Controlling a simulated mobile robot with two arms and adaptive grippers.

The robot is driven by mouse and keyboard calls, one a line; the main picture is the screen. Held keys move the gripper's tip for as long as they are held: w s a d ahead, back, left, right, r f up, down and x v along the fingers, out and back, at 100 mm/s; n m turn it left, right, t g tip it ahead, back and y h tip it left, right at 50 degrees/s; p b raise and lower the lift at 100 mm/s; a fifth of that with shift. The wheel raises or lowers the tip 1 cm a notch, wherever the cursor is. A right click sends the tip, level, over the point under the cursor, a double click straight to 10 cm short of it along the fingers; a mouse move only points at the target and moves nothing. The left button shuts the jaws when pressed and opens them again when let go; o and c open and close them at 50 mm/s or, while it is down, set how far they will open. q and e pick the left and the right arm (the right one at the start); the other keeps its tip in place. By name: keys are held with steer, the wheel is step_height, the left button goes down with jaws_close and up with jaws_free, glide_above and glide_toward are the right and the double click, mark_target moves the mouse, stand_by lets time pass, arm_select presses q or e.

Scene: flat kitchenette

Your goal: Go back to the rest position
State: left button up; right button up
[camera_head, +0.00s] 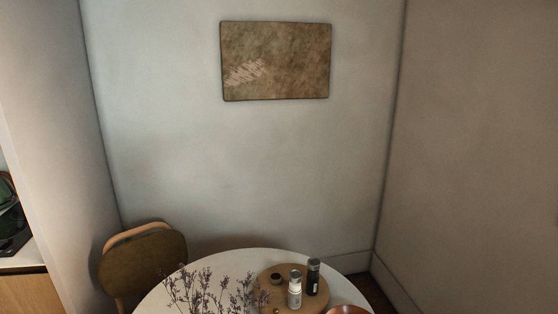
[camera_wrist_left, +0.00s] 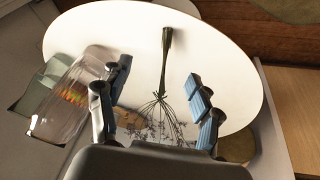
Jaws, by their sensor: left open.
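My left gripper (camera_wrist_left: 158,74) shows in the left wrist view, with its two blue-padded fingers spread apart and nothing held between them. Neither gripper shows in the head view, and my right gripper is in no view.
The round table (camera_head: 225,265) carries a round wooden board (camera_head: 267,291) with bottles, beside purple-flowered stems (camera_head: 205,290). A chair (camera_head: 148,262) stands at its left. A clear container (camera_wrist_left: 75,95) is left of the fingers. A picture (camera_head: 276,61) hangs on the wall.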

arm_select(q)
steer(key=s+a+y, duration=0.2)
steer(key=s+a, duration=0.2)
steer(key=s, duration=0.2)
step_height(320, 180, down, 26)
steer(key=s+g+b, duration=0.1)
steer(key=b, duration=0.2)
steer(key=s+a+f+g+b, duration=0.1)
steer(key=s+a+f+b, duration=0.2)
steer(key=s+f, duration=1.4)
step_height(320, 180, down, 4)
steer(key=shift+s+r+g, duration=0.1)
steer(key=shift+s+g, duration=0.25)
steer(key=shift+g, duration=0.05)
